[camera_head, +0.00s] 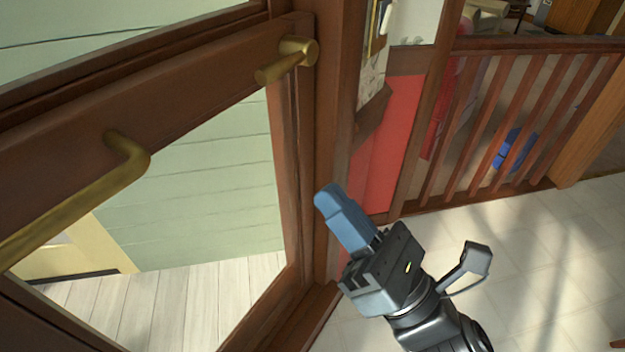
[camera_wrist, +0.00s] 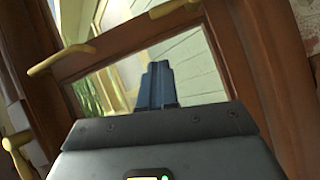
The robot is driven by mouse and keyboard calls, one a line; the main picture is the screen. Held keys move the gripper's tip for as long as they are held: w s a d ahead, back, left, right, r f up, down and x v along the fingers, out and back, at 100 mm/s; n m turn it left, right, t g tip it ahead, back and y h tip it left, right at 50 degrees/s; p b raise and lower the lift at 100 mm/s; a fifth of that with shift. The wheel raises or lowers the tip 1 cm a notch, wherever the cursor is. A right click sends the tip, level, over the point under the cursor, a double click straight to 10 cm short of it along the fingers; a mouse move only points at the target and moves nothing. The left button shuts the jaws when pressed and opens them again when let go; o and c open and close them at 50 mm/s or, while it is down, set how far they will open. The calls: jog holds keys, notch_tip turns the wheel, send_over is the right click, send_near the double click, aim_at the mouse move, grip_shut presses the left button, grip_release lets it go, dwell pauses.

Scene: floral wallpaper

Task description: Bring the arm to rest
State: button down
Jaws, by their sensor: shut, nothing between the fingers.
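My gripper (camera_head: 328,198) is in the lower middle of the head view, its blue fingers pointing up and left toward the wooden door frame. The fingers are together with nothing between them. In the wrist view the shut blue fingers (camera_wrist: 157,68) stand in front of the glass pane of a brown wooden door (camera_wrist: 195,30). The gripper looks close to the door's edge in the head view; I cannot tell whether it touches. My forearm runs down to the lower right.
The door (camera_head: 150,75) fills the left, with a long brass handle (camera_head: 75,205) and a brass lever (camera_head: 287,60). A wooden railing (camera_head: 520,120) stands at the upper right, with a blue object (camera_head: 515,150) behind it. Pale tiled floor (camera_head: 560,260) is clear at the right.

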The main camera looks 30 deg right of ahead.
jog(key=s+f+n+g+h+p, duration=0.2)
jog(key=s+f+n+g+h, duration=0.45)
jog(key=s+f+n, duration=0.65)
jog(key=s+d+r+n+g, duration=0.1)
jog(key=s+n, duration=0.4)
jog(key=n, duration=0.6)
jog(key=s+d+r+n+g+h, duration=0.1)
jog(key=s+d+r+n, duration=0.3)
jog(key=n, duration=0.7)
jog(key=shift+s+p, duration=0.45)
jog(key=shift+s, duration=0.1)
